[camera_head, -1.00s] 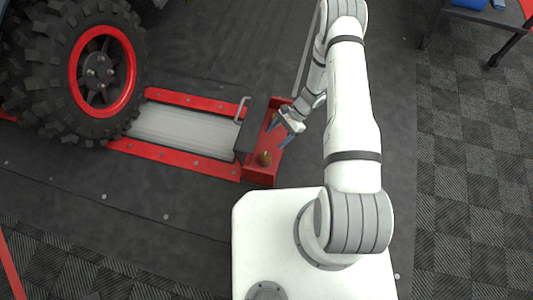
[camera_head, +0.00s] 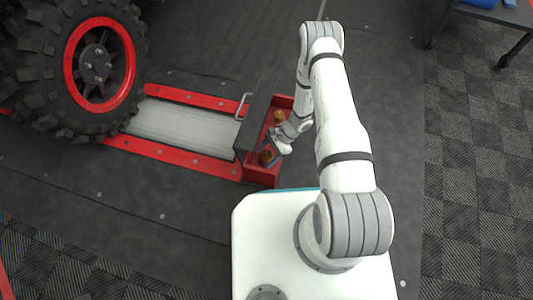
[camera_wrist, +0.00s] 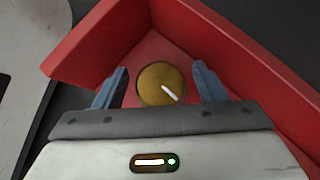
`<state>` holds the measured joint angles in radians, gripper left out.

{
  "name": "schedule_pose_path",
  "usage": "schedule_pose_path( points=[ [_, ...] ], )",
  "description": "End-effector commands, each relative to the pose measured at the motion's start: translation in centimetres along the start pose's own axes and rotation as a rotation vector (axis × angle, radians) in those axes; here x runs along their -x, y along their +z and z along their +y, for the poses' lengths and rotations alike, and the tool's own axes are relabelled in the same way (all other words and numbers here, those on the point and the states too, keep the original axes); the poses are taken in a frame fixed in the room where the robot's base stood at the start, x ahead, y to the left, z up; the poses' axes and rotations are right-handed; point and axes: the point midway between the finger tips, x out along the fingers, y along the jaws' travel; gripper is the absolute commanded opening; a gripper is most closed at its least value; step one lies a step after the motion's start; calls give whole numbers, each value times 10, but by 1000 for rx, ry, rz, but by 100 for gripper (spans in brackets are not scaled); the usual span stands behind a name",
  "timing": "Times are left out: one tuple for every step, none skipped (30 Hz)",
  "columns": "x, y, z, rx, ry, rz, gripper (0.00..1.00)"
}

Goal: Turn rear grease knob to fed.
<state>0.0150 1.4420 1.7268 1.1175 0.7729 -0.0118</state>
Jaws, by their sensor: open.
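A round brass knob (camera_wrist: 156,80) with a white pointer line sits in a red box (camera_wrist: 90,45). In the wrist view the line points to the lower right. My gripper (camera_wrist: 161,85) is open, with one blue finger on each side of this knob and a visible gap to each. In the head view my gripper (camera_head: 268,156) is at the nearer knob (camera_head: 266,157), partly covering it. A second brass knob (camera_head: 279,116) sits farther back in the same box. No labels are readable, so I cannot tell which knob is the rear one.
A dark block with a metal handle (camera_head: 242,105) runs along the box's left side. Left of it are a grey roller bed (camera_head: 180,130) with red rails and a large tyre (camera_head: 100,65). Dark floor to the right is clear; a table stands at top right.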

Motion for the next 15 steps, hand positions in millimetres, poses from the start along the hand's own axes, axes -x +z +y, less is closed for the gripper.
schedule_pose_path(
  points=[
    [0, 0, 0, 0, 0, 0, 65],
    [0, 0, 0, 0, 0, 0, 65],
    [1, 0, 0, 0, 0, 0, 65],
    [1, 0, 0, 0, 0, 0, 63],
    [1, 0, 0, -1, -1, 0, 61],
    [1, 0, 0, -1, -1, 0, 58],
    [1, 0, 0, -1, -1, 0, 55],
    [1, 0, 0, -1, -1, 0, 53],
    [1, 0, 0, -1, -1, 0, 49],
    [1, 0, 0, -1, -1, 0, 47],
    [1, 0, 0, -1, -1, 0, 44],
    [1, 0, 0, -1, -1, 0, 41],
    [1, 0, 0, -1, -1, 0, 39],
    [1, 0, 0, -1, -1, 0, 36],
    [1, -1, 0, -1, -1, 0, 33]
  ],
)
